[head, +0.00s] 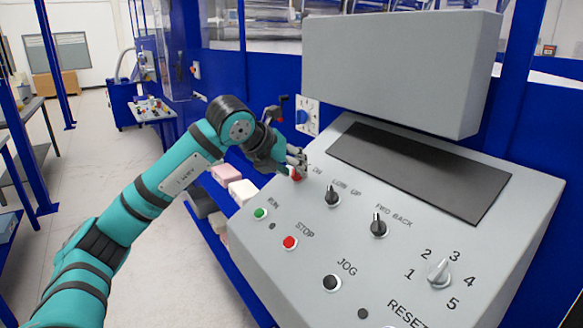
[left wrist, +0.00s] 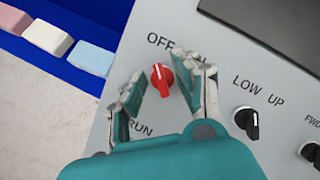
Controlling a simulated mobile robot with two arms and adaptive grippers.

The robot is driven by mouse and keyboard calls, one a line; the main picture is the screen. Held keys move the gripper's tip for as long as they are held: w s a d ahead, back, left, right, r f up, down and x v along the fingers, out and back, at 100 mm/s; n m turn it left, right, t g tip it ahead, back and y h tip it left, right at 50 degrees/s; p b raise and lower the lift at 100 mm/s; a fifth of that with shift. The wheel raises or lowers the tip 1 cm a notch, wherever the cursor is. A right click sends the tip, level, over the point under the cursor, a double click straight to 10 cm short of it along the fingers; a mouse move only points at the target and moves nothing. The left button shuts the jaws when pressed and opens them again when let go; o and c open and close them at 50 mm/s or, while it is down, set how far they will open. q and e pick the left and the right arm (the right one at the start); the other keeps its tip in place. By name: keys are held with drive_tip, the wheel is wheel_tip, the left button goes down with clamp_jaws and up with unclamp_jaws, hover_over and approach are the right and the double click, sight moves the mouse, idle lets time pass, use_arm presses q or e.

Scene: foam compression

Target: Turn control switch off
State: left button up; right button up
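The red control switch (left wrist: 162,79) sits on the grey control panel under the label OFF and a second label partly hidden by a finger. Its handle is close to upright in the left wrist view; which label it points to is hard to tell. My left gripper (left wrist: 168,80) is open, with one finger on each side of the switch and gaps visible between. In the head view the left gripper (head: 299,166) is at the panel's upper left corner and partly covers the red switch (head: 297,174). My right gripper is not in view.
The panel (head: 330,232) also bears a black LOW/UP knob (head: 332,195), a FWD/BACK knob (head: 379,225), a green RUN button (head: 260,213), a red STOP button (head: 289,242) and a numbered dial (head: 439,272). A grey box (head: 400,68) stands above. Foam blocks (head: 243,192) lie left.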

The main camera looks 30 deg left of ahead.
use_arm(q)
drive_tip(key=v, duration=1.2)
